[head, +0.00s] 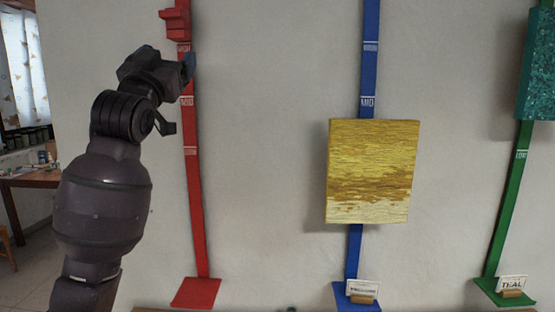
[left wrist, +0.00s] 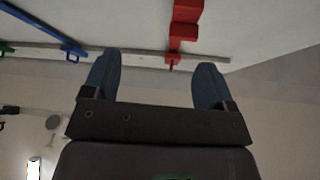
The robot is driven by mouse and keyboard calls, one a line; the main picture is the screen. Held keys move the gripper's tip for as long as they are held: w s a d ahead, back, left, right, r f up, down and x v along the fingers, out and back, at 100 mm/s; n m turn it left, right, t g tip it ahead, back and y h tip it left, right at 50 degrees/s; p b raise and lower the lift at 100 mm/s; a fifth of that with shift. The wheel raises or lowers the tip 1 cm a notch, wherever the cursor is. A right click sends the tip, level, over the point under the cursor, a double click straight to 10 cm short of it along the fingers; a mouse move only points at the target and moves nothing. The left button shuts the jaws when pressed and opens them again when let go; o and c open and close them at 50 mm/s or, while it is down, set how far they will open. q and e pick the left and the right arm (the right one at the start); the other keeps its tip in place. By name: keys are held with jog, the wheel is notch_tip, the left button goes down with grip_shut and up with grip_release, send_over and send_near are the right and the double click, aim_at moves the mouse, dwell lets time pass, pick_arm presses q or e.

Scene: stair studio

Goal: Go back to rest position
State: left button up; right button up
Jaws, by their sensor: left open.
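My left arm rises from the lower left in the head view. Its gripper (head: 190,66) is at the upper left, in front of the red strip (head: 196,200) on the wall and just below a red block (head: 176,24). In the left wrist view the two blue-grey fingers of the left gripper (left wrist: 157,86) stand wide apart with nothing between them. The red strip also shows in that view (left wrist: 176,45), beyond the fingers. I cannot tell whether the gripper touches the strip. My right gripper is in neither view.
A yellow painting (head: 370,170) hangs on the blue strip (head: 369,60). A teal panel (head: 540,65) hangs on the green strip (head: 510,190). A wooden table (head: 35,178) is at far left. Bare wall lies between the strips.

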pick_arm(q)
jog(key=s+a+f+g+y, duration=0.1)
jog(key=s+f+g, duration=0.15)
jog(key=f, duration=1.95)
jog(key=s+a+f+g+y, duration=0.1)
jog(key=s+a+f+g, duration=0.15)
jog(key=f, duration=1.85)
jog(key=s+a+f+n+g+y, duration=0.2)
jog(key=s+f+g, duration=0.5)
jog(key=s+f, duration=2)
notch_tip(320, 180, down, 3)
jog(key=shift+s+a+f+n+g, duration=0.2)
jog(key=shift+s+a+n+g, duration=0.2)
jog(key=shift+a+n, duration=0.25)
